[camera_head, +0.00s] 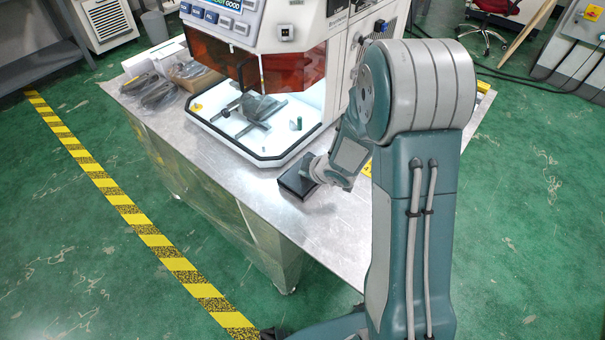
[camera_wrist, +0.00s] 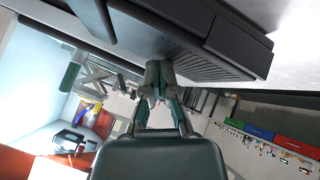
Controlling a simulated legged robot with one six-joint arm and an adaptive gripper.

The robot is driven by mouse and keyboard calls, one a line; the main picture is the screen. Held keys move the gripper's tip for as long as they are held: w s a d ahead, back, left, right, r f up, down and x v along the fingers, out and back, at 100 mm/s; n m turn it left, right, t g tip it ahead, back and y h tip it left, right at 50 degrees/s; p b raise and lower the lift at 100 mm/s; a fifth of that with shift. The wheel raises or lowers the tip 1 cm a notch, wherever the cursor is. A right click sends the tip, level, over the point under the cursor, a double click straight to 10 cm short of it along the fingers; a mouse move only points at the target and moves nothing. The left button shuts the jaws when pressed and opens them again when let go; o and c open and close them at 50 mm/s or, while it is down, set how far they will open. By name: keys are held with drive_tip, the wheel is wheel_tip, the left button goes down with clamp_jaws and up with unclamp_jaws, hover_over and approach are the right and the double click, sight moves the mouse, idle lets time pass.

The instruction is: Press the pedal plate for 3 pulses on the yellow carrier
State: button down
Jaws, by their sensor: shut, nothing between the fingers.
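The black pedal (camera_head: 294,184) sits on the metal bench in front of the machine. In the wrist view its ribbed plate (camera_wrist: 205,58) fills the upper middle. My gripper (camera_wrist: 158,80) is shut and empty, its fingertips at the edge of the ribbed plate. I cannot tell whether they touch or press it. In the head view my gripper (camera_head: 312,173) is at the pedal's right side, partly hidden by my wrist. A small yellow piece (camera_head: 197,107) lies at the left of the machine's lit chamber; I cannot tell if it is the yellow carrier.
The white machine (camera_head: 345,70) with an orange shield (camera_head: 220,60) stands behind the pedal. Its chamber holds a grey fixture (camera_head: 245,118) and a small green cylinder (camera_head: 295,124). Dark coiled items (camera_head: 158,92) lie at the bench's left. The bench front (camera_head: 335,225) is clear.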

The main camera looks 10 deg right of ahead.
drive_tip(key=shift+d+r, duration=0.1)
drive_tip(key=shift+r, duration=0.8)
drive_tip(key=shift+w+d+r, duration=0.1)
drive_tip(key=shift+d+r, duration=0.05)
drive_tip(key=shift+r, duration=1.1)
drive_tip(key=shift+w+d+r, duration=0.1)
drive_tip(key=shift+r, duration=1.15)
drive_tip(key=s+d+r+m+h, duration=0.3)
drive_tip(key=s+r+m, duration=0.1)
drive_tip(key=r, duration=0.4)
drive_tip(key=s+d+r+m+h, duration=0.2)
drive_tip(key=s+r+m+h, duration=0.1)
drive_tip(key=s+r, duration=0.3)
drive_tip(key=s+a+r+m+g+y, duration=0.1)
drive_tip(key=s+a+r+m, duration=0.1)
drive_tip(key=s, duration=0.6)
drive_tip(key=s+a+r+m+g+y, duration=0.1)
drive_tip(key=s+a+r+m, duration=0.1)
drive_tip(key=s, duration=0.7)
drive_tip(key=shift+s+a+m+g+y, duration=0.15)
drive_tip(key=shift+a+m+g+y, duration=0.25)
drive_tip(key=shift+a, duration=0.45)
